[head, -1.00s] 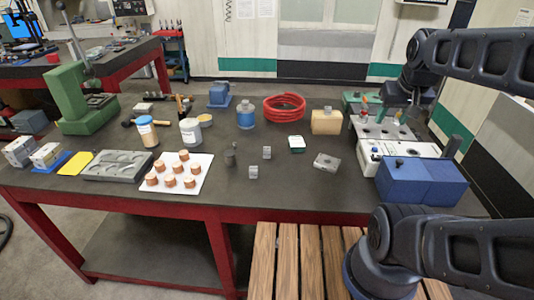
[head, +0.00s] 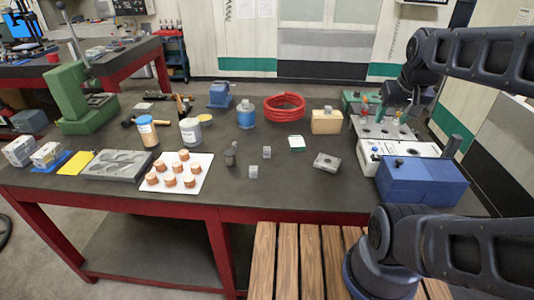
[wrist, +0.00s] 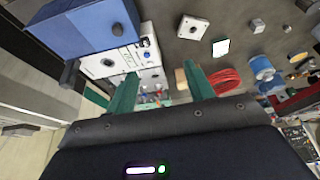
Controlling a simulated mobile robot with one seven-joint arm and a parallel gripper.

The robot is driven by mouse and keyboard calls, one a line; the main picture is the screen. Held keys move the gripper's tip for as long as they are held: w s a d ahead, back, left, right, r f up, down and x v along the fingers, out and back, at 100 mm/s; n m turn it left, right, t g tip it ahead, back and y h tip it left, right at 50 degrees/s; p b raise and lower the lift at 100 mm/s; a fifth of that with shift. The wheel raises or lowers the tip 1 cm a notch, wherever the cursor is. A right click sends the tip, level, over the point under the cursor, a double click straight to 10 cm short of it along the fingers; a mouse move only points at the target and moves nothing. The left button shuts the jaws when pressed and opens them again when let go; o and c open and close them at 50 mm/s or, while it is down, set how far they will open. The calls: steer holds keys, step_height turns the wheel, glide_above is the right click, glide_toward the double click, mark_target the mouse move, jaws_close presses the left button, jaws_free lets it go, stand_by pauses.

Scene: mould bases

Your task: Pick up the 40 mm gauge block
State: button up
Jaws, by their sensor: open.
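Two small grey metal blocks stand apart near the middle of the dark bench top in the head view, a farther one (head: 267,152) and a nearer one (head: 253,172). Either could be the 40 mm gauge block; I cannot read any marking.
A grey plate with a hole (head: 327,162) and a white-topped green box (head: 297,143) lie right of the blocks. A dark small cylinder (head: 230,155) and white tray of copper pieces (head: 203,163) are left. A blue box (head: 422,180) stands right.

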steer(key=w+a+n+g, duration=0.2)
steer(key=w+a+n, duration=0.4)
steer(key=w, duration=0.4)
steer(key=n+g+h, duration=0.2)
steer(key=n+h, duration=0.3)
steer(key=n, duration=0.8)
glide_above(267, 148)
steer(key=a, duration=0.5)
step_height(267, 148, down, 19)
steer(key=x, duration=0.5)
steer(key=shift+s+d+f, duration=0.1)
steer(key=shift+s+f, duration=0.05)
steer(key=shift+f, duration=0.05)
steer(key=shift+s+d+x, duration=0.1)
steer(key=shift+s+x, duration=0.05)
steer(key=shift+x, duration=1.2)
steer(key=shift+s+d+x, duration=0.1)
steer(key=shift+x, duration=1.25)
steer(key=shift+r, duration=0.1)
steer(key=shift+c, duration=0.2)
jaws_close()
